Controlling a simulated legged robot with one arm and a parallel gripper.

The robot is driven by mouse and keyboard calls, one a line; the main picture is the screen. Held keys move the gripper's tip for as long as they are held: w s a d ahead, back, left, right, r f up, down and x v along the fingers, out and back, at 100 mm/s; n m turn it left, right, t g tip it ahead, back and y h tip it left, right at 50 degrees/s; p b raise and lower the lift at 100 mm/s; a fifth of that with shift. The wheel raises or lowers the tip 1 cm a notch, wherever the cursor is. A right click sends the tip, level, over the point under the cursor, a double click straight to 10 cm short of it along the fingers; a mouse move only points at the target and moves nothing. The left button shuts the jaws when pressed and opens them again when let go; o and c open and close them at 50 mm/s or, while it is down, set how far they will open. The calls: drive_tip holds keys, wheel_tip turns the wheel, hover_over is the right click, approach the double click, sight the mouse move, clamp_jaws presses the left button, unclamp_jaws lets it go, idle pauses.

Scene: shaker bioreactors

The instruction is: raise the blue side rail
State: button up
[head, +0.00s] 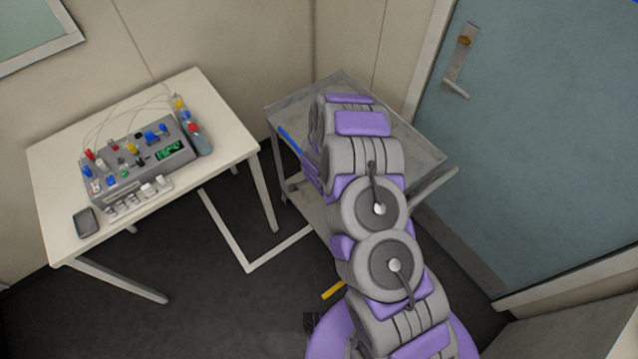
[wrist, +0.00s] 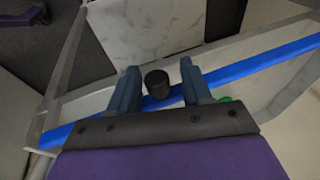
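The blue side rail (head: 290,140) shows at the left edge of the grey cart (head: 292,95) in the head view, partly hidden by my arm. In the wrist view the blue rail (wrist: 262,67) runs slanting across the picture, passing at the fingers. My gripper (wrist: 160,88) is open, with its two fingers apart. A black cylindrical knob (wrist: 157,83) shows between the fingers, with space on both sides. I cannot tell whether a finger touches the rail. In the head view my gripper is hidden behind my arm.
A white table (head: 230,140) at the left bears a grey control box (head: 135,160) with coloured knobs and a dark handheld device (head: 86,222). A blue door (head: 540,140) is at the right. Dark floor (head: 230,300) lies open between table and cart. A small green part (wrist: 225,99) shows beside the right finger.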

drive_tip(key=shift+s+a+r, duration=0.1)
drive_tip(key=p+v, duration=0.3)
drive_tip(key=v, duration=1.4)
drive_tip(key=s+a+r+n+g+y+b, duration=0.2)
drive_tip(key=s+r+n+y+b, duration=0.35)
drive_tip(key=s+r, duration=0.65)
drive_tip(key=s+d+r+n+g+h+b, duration=0.1)
drive_tip(key=s+d+r+n+h+b, duration=0.1)
drive_tip(key=s+d, duration=0.5)
drive_tip(key=s+d+r+n+g+h+b, duration=0.2)
drive_tip(key=s+d, duration=0.5)
drive_tip(key=s, duration=0.8)
drive_tip(key=n+h+b, duration=0.1)
drive_tip(key=n+b, duration=0.1)
drive_tip(key=shift+s+r+g+b, duration=0.3)
drive_tip(key=shift+r+b, duration=0.05)
drive_tip(key=shift+r, duration=0.05)
